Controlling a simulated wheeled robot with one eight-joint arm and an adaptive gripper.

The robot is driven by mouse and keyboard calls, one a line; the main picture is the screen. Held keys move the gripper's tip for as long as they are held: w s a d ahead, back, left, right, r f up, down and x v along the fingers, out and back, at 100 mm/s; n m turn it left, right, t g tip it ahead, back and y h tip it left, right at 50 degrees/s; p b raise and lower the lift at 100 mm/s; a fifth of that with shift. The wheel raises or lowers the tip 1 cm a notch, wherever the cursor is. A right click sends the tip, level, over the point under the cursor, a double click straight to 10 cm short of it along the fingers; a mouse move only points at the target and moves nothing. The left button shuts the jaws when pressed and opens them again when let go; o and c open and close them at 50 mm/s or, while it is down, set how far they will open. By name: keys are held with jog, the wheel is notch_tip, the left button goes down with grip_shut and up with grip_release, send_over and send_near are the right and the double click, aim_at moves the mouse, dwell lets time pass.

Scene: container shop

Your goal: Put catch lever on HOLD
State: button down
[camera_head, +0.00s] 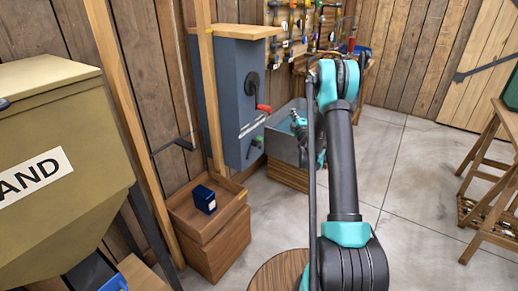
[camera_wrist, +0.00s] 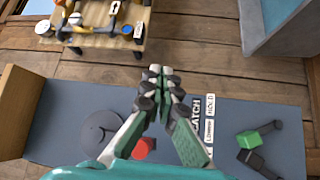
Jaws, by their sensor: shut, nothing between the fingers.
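The catch lever (camera_wrist: 248,142), with a green grip and dark ends, is on the face of a blue-grey cabinet (camera_wrist: 60,118) at the lower right of the wrist view. In the head view my gripper (camera_head: 298,119) is right of the cabinet.
A dark disc (camera_wrist: 102,134) with a red crank handle (camera_wrist: 145,148) is on the cabinet face, close to my fingers in the picture. A grey tub (camera_head: 285,150) stands right of the cabinet. A wooden box (camera_head: 185,213) holds a dark blue block. Open floor (camera_head: 420,200) lies right.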

jog(key=s+a+f+n+g+y, duration=0.1)
jog(key=a+f+n+y, duration=0.2)
jog(key=f, duration=0.5)
jog(key=a+f+n+g+y, duration=0.2)
jog(key=a+f+n+y, duration=0.2)
jog(key=f+n, duration=0.2)
jog(key=s+a+f+n+g+y, duration=0.1)
jog(key=a+f+n+g+y, duration=0.1)
jog(key=f, duration=0.8)
jog(key=a+n+y, duration=0.1)
jog(key=n, duration=0.1)
jog(key=shift+s+a+f+n, duration=0.35)
jog(key=shift+f+n, duration=0.05)
